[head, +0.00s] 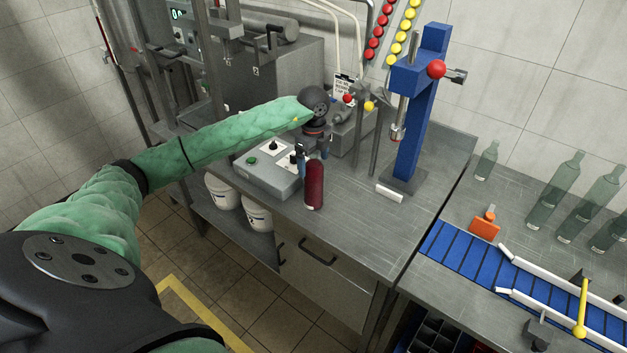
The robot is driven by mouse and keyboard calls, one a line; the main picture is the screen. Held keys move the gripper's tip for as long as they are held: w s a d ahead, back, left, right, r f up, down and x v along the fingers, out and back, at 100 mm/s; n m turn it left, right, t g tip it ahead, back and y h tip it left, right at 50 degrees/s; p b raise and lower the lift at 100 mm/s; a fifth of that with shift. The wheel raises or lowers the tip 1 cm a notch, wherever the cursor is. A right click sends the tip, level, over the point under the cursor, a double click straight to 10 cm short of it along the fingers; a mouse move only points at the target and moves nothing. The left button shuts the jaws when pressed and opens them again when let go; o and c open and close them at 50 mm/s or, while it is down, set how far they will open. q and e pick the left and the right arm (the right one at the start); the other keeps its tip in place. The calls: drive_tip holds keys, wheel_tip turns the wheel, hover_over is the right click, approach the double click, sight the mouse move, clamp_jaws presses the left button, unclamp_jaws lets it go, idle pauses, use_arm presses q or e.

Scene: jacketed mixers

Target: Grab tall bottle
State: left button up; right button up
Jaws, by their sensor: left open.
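A tall dark-red bottle (314,186) stands upright on the grey metal workbench (345,225), near its front edge and just right of a grey control box. My left arm, in a green sleeve, reaches in from the left. My left gripper (313,152) is open, close to the top of the red bottle in the picture. Whether it touches the bottle I cannot tell, as the fingers are small and partly overlap it. Several tall clear green glass bottles (557,188) stand on the right-hand bench. My right gripper is not in view.
A control box (268,171) with buttons sits left of the bottle. A blue press stand (416,115) rises to its right, with a small white block (389,193) near its base. A blue conveyor (463,256) runs along the right bench. The workbench's front right is clear.

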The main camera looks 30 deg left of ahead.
use_arm(q)
drive_tip(key=shift+f, duration=0.2)
drive_tip(key=shift+c, duration=0.2)
drive_tip(key=shift+r, duration=0.1)
clamp_jaws()
drive_tip(key=shift+w, duration=0.1)
